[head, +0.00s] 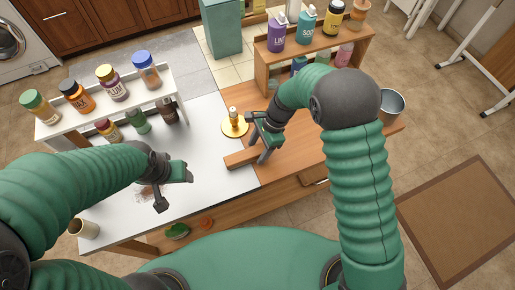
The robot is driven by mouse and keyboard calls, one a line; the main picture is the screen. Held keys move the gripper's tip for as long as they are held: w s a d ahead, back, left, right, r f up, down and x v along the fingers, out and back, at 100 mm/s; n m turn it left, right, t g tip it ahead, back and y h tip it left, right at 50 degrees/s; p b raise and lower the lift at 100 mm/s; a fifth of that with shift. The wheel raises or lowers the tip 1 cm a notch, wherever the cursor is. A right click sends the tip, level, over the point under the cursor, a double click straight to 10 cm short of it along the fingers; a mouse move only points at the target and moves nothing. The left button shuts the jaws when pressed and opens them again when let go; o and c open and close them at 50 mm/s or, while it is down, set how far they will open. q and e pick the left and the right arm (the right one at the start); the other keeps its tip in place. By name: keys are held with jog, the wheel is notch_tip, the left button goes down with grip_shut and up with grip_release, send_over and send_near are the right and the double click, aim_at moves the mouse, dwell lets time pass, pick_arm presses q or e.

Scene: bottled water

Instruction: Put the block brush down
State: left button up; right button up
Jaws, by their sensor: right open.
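The block brush, a long wooden block (239,159), lies on the worktop where the white surface meets the wooden one. My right gripper (258,142) is open at the brush's right part, with a finger close beside it. Whether that finger touches the brush cannot be told, and the gripper hides part of the brush's right end. My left gripper (172,194) is open and empty above the white worktop (214,178), near a patch of brown crumbs.
A brass round-based object (234,124) stands just behind the brush. A white shelf (84,118) with several bottles is at the left. A wooden shelf (335,55) with bottles is at the back right. A metal bucket (391,104) stands at the right.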

jog(key=v, duration=1.2)
jog(key=s+d+n+t+h, duration=0.3)
jog(key=s+d+n+t, duration=0.1)
jog(key=s+d+n, duration=0.8)
jog(key=shift+s+f+n+h+p, duration=0.2)
jog(key=shift+s+n+h+p, duration=0.2)
jog(key=shift+s+n, duration=0.65)
jog(key=shift+w, duration=0.1)
jog(key=shift+w+d, duration=0.1)
